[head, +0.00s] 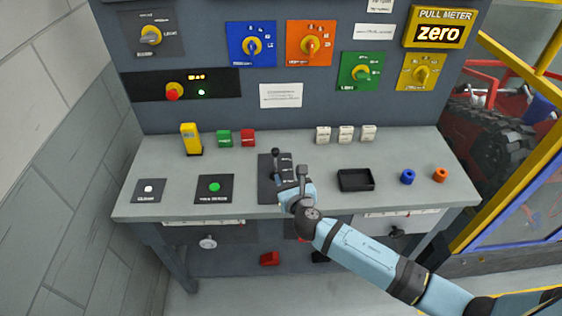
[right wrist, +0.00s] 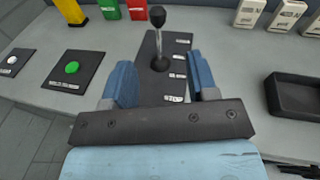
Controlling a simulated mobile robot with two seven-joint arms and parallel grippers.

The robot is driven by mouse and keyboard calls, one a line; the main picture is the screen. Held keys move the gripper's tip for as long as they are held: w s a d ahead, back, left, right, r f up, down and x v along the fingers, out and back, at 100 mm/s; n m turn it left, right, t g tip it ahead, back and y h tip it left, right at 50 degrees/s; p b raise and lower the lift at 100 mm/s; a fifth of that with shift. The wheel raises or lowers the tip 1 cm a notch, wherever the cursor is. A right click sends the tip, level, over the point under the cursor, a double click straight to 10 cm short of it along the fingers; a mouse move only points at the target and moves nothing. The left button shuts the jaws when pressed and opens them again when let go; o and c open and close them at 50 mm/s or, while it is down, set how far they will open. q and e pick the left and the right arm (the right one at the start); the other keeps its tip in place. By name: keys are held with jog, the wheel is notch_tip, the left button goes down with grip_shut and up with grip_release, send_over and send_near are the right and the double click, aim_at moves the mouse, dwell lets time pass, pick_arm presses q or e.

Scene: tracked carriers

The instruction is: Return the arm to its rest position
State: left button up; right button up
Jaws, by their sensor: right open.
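My right arm comes in from the lower right in the head view. Its gripper (head: 289,183) is over the console near a black lever plate. In the right wrist view the two blue fingers of the gripper (right wrist: 160,82) are apart with nothing between them that they touch. The lever (right wrist: 157,38) with its round black knob stands up beyond the fingertips; it also shows in the head view (head: 276,158). The lever plate (right wrist: 172,52) has several white labels along its right side. My left gripper is in neither view.
The grey console top (head: 325,208) holds a green button (head: 214,187), a yellow block (head: 191,139), green and red blocks, several white blocks, a black tray (head: 355,180), a blue ring (head: 407,177) and an orange ring (head: 440,175). A panel of dials stands behind.

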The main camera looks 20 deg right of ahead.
jog(key=s+f+m+g+y+p, duration=0.1)
jog(key=s+f+m, duration=0.3)
jog(key=s+m, duration=0.9)
jog(key=s+a+f+m+g+y+p, duration=0.1)
jog(key=s+f+m+g+y, duration=0.2)
jog(key=s+m, duration=1.1)
jog(key=f+m+g, duration=0.1)
jog(key=m, duration=0.5)
jog(key=shift+s+f+m, duration=0.2)
jog(key=shift+f+m, duration=0.1)
jog(key=shift+f, duration=0.05)
jog(key=shift+c, duration=0.4)
